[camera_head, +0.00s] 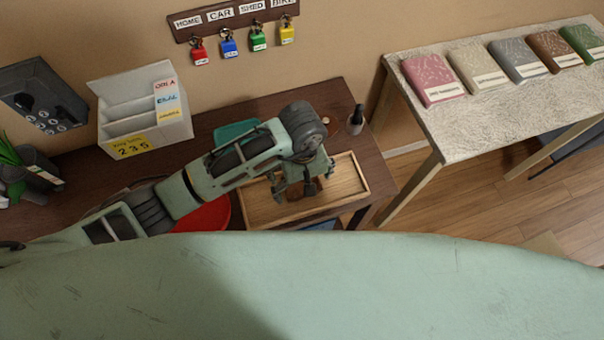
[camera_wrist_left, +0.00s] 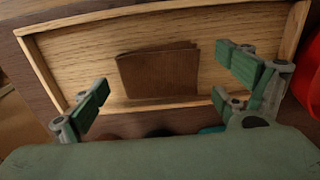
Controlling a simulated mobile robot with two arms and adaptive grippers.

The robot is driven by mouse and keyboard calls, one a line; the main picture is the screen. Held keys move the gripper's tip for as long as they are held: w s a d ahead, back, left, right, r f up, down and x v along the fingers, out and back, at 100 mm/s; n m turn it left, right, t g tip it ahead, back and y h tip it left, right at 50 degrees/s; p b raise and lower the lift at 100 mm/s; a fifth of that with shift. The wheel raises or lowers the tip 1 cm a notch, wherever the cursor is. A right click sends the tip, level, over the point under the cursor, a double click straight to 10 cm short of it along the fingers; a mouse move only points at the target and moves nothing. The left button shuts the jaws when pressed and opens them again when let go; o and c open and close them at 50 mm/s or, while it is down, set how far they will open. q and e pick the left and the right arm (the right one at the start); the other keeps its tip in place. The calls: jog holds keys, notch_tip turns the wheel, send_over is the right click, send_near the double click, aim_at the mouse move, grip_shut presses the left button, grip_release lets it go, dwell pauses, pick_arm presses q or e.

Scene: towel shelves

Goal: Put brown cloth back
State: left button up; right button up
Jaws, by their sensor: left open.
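A flat brown cloth (camera_wrist_left: 158,72), rectangular and folded-looking, lies in a shallow wooden tray (camera_wrist_left: 65,104). In the head view the tray (camera_head: 362,172) sits on the dark desk, and my left arm hides most of the cloth. My left gripper (camera_head: 295,189) is over the tray, pointing down. Its fingers are open and spread, one towards each side of the cloth in the left wrist view, with nothing between them that I can see held. I cannot tell the exact height above the cloth. My right gripper is not in view.
A pale table (camera_head: 480,115) at right bears a row of labelled coloured items, including a brown one (camera_head: 555,47). On the desk are a white organiser (camera_head: 145,115), a red round thing (camera_head: 208,217) and a small dark bottle (camera_head: 356,120).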

aim_at(302, 182)
pick_arm(q)
notch_tip(302, 182, up, 12)
jog(key=b, duration=0.3)
jog(key=shift+f, duration=0.25)
